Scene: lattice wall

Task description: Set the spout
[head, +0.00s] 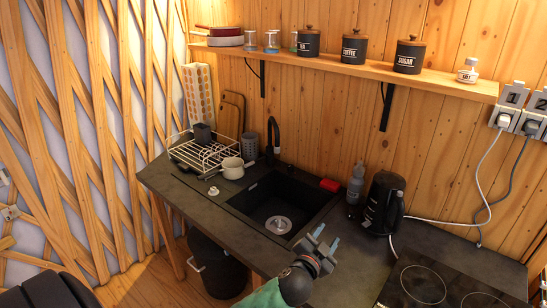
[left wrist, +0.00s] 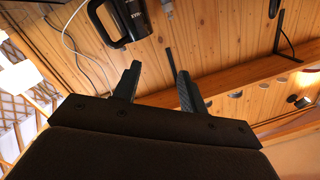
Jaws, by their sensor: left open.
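The black spout (head: 271,134) is a tall curved tap at the back left edge of the dark sink (head: 257,204). It stands upright, and its curved end is above the basin side. My left gripper (head: 326,239) is over the front right of the sink and counter, well apart from the spout. Its two fingers are spread with nothing between them, as the left wrist view (left wrist: 157,73) also shows. The spout cannot be made out in the left wrist view. My right gripper is in neither view.
A black kettle (head: 382,203) and a clear bottle (head: 355,185) stand right of the sink, near a red sponge (head: 330,185). A dish rack (head: 203,154) and a white pot (head: 233,168) are left of it. A wooden shelf (head: 345,66) with canisters runs above.

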